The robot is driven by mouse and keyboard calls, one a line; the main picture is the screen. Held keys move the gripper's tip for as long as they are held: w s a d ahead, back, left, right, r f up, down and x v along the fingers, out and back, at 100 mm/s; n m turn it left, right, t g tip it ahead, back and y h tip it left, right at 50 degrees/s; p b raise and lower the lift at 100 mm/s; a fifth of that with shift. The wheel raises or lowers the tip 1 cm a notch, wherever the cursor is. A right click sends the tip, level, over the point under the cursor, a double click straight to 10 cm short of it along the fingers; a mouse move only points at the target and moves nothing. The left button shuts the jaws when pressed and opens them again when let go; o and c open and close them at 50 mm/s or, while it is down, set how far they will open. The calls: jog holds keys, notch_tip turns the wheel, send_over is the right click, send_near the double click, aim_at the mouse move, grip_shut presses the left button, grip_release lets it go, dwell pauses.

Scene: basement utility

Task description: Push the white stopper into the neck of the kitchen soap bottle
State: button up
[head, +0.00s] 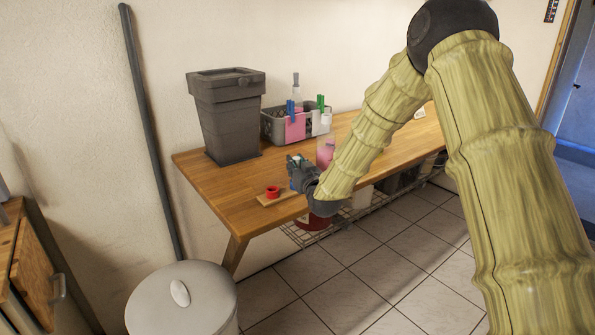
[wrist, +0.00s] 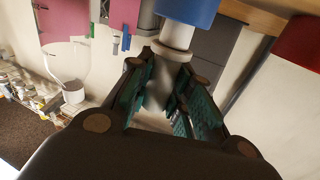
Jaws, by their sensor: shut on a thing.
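The soap bottle (head: 325,152) stands on the wooden table, partly behind my arm, with pink liquid inside. In the wrist view, which appears upside down, its pink body (wrist: 65,22) is at upper left, with the pale open neck (wrist: 73,92) below. My gripper (head: 297,172) is over the small board near the table's front edge. In the wrist view my gripper (wrist: 165,95) is shut on the white stopper (wrist: 172,52). The stopper's wide part lies against or just clear of a blue holder (wrist: 186,10); I cannot tell whether it still sits inside.
A red ring-shaped holder (head: 272,191) sits on the small wooden board (head: 268,201) beside my gripper; it also shows in the wrist view (wrist: 300,42). A grey bin (head: 227,115) and grey basket (head: 272,126) stand at the table's back. The table's front-left corner is clear.

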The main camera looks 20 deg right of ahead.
jog(key=shift+r, duration=0.95)
jog(key=s+a+r+b, duration=0.1)
jog(key=s+a+b, duration=0.1)
jog(key=s, duration=1.3)
jog(key=shift+s+a+r+b, duration=0.2)
jog(key=shift+s+b, duration=0.2)
jog(key=shift+b, duration=0.15)
jog(key=w+d+r+p, duration=0.6)
jog(key=w+d+r, duration=0.2)
jog(key=w+r, duration=0.2)
jog(key=w+d+r+p, duration=0.6)
jog(key=w+r, duration=0.5)
jog(key=w, duration=0.4)
jog(key=shift+w+d+r+n+y, duration=0.15)
jog(key=shift+w+d+n+y, duration=0.15)
jog(key=shift+d, duration=0.85)
jog(key=shift+f+b, duration=1.35)
jog(key=shift+f, duration=1.05)
